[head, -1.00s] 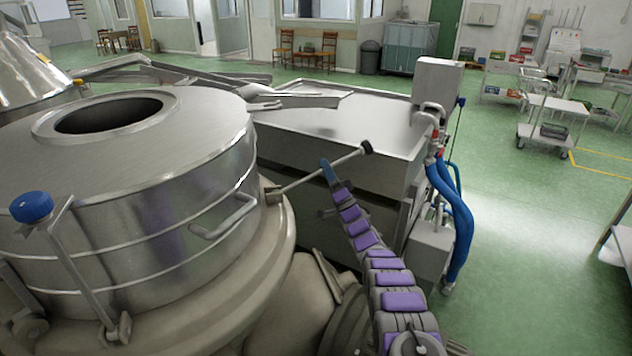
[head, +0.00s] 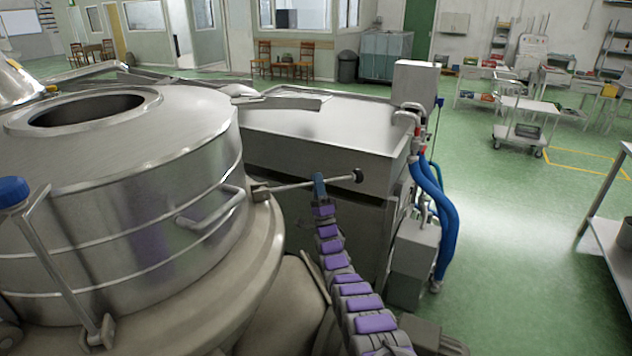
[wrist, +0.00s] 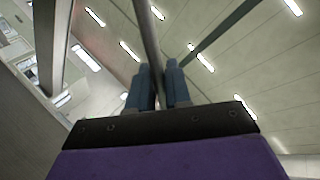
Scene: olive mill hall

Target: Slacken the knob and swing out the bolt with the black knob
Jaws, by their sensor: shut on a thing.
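The bolt (head: 292,185) is a thin metal rod hinged at the rim of the steel vessel (head: 190,225). It sticks out to the right, away from the vessel wall and nearly level, with the black knob (head: 358,175) at its free outer end. My gripper (head: 319,183), with blue fingers, is shut on the rod between hinge and knob, closer to the knob. In the wrist view the bolt (wrist: 149,35) runs up from between the fingers of my gripper (wrist: 157,88). The knob is not clear in that view.
A second bolt with a blue knob (head: 13,191) stands upright against the vessel at left. A curved handle (head: 212,208) is on the vessel wall. A steel tank (head: 310,130) with blue hoses (head: 447,225) stands behind my arm. Green floor is open at right.

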